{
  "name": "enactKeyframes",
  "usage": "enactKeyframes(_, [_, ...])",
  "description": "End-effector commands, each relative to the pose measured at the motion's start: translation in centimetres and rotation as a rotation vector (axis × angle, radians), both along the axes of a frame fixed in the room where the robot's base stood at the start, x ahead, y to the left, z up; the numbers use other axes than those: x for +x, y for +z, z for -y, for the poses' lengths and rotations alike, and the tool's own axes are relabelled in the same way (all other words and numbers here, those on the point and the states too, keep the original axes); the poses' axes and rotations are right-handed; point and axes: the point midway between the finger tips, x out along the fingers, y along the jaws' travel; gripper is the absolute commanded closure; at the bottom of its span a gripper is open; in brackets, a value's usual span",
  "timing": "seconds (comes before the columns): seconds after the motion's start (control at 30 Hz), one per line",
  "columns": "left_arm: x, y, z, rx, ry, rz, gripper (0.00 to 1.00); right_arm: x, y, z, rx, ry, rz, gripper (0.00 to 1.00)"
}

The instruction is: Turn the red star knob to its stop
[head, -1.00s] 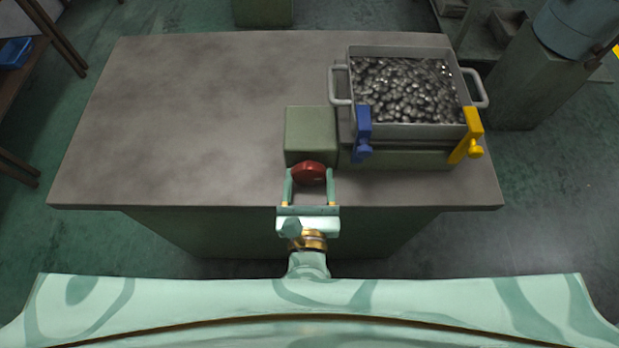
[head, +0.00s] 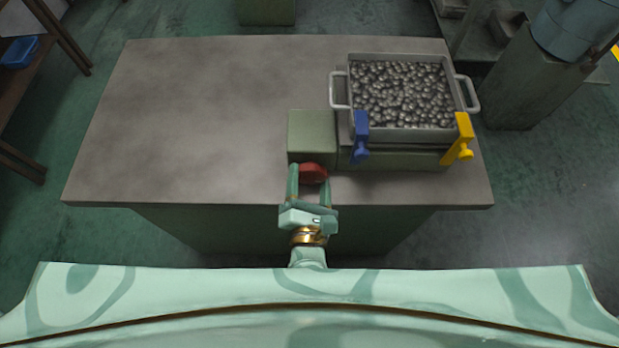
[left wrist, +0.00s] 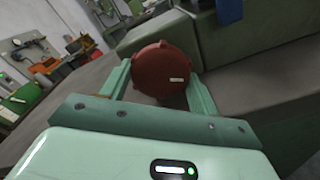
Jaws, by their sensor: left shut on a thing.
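The red star knob (head: 314,173) sits on the front of a green block (head: 312,133) near the front edge of the table. My left gripper (head: 314,178) is shut on the knob, with one finger on each side of it. In the left wrist view the knob (left wrist: 163,68) fills the space between the two fingers (left wrist: 160,85), and a small pale mark shows on its face. The gripper is rolled a little. My right gripper is not in view.
A grey tray (head: 341,123) full of metal pieces stands right of the block. A blue clamp (head: 361,135) and a yellow clamp (head: 463,137) are at its front. The left of the tabletop (head: 190,120) is bare.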

Motion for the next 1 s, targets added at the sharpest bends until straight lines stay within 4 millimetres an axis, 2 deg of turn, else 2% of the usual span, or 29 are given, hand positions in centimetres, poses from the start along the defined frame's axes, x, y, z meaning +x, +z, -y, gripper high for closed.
enactKeyframes(0.5, [0.01, 0.1, 0.1, 0.021, -0.002, 0.003, 0.62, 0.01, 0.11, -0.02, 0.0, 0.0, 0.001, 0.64])
enactKeyframes(0.53, [0.01, 0.11, 0.11, 0.021, -0.002, 0.003, 0.36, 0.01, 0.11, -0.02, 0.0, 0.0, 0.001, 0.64])
enactKeyframes(0.6, [0.01, 0.09, 0.09, 0.021, -0.002, 0.002, 0.17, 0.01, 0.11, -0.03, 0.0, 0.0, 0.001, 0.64])
enactKeyframes(0.87, [-0.05, -0.08, 0.05, 0.019, -0.002, -0.001, 0.17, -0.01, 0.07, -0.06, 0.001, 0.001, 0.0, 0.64])
enactKeyframes(1.0, [-0.08, -0.39, 0.03, -0.062, -0.003, -0.002, 0.17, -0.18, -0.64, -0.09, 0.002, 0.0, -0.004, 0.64])
